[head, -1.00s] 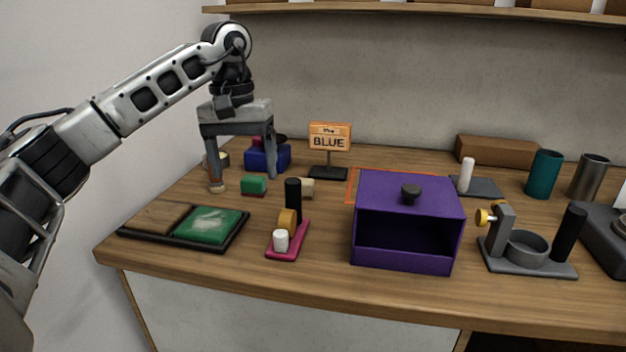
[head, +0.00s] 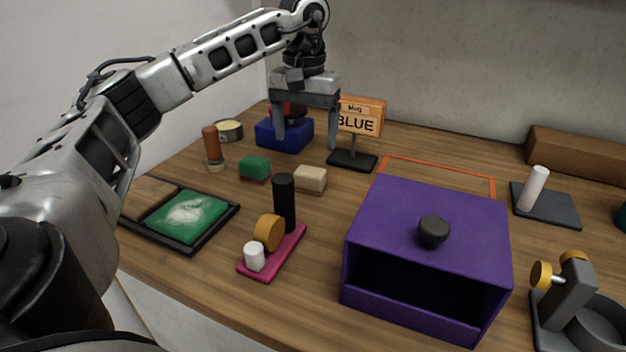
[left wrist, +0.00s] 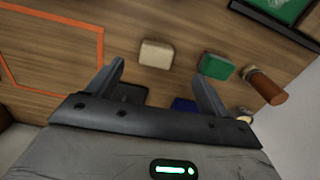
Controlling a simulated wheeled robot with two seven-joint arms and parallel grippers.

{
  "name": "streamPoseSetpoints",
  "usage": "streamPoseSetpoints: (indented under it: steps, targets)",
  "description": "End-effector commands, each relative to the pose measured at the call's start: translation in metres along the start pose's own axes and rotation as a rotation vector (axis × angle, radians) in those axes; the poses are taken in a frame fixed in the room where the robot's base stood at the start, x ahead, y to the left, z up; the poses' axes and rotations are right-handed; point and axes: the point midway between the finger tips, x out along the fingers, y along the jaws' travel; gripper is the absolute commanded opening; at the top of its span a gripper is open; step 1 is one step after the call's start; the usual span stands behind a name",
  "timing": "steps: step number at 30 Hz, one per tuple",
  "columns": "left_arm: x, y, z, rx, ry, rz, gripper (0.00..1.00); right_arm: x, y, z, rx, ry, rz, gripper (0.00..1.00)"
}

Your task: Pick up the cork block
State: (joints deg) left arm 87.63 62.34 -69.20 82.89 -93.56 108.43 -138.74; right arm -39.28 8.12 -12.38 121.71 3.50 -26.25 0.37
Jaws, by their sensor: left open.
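The cork block is a small beige block (head: 310,178) on the wooden table, right of a green block (head: 255,168) and behind a black cylinder (head: 284,203). My left gripper (head: 307,142) is open, pointing down, with nothing between its fingers. In the head view it appears behind and above the beige block, in front of a blue block (head: 284,134) and the sign. In the left wrist view the beige block (left wrist: 156,54) lies just beyond the open fingertips (left wrist: 157,72), roughly centred between them, apart from both. My right gripper is not in view.
A sign reading BLUE (head: 361,118) stands close to the gripper's right finger. A purple open-fronted box (head: 425,205) stands right of the beige block. A magenta stand (head: 287,251) and a black-framed tray (head: 236,207) lie nearer. An orange outline (head: 440,170) marks clear table.

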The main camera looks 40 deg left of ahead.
Motion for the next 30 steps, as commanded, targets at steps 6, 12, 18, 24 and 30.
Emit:
streamPoseSetpoints:
  steps: [6, 12, 18, 24, 30]
  targets:
    - [0.040, 0.000, 0.000, -0.001, -0.002, -0.001, 0.80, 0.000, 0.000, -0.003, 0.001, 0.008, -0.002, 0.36]
    - [0.052, 0.001, -0.001, -0.001, -0.001, 0.000, 0.80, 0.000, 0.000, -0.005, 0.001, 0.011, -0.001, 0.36]
    - [0.079, 0.003, -0.006, 0.000, -0.004, -0.002, 0.80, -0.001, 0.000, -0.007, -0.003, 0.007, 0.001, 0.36]
    - [0.100, 0.003, -0.006, -0.001, -0.001, 0.000, 0.80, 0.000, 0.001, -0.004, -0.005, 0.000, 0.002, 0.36]
    - [0.102, 0.003, -0.006, -0.001, 0.000, 0.001, 0.80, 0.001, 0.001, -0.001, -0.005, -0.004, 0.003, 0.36]
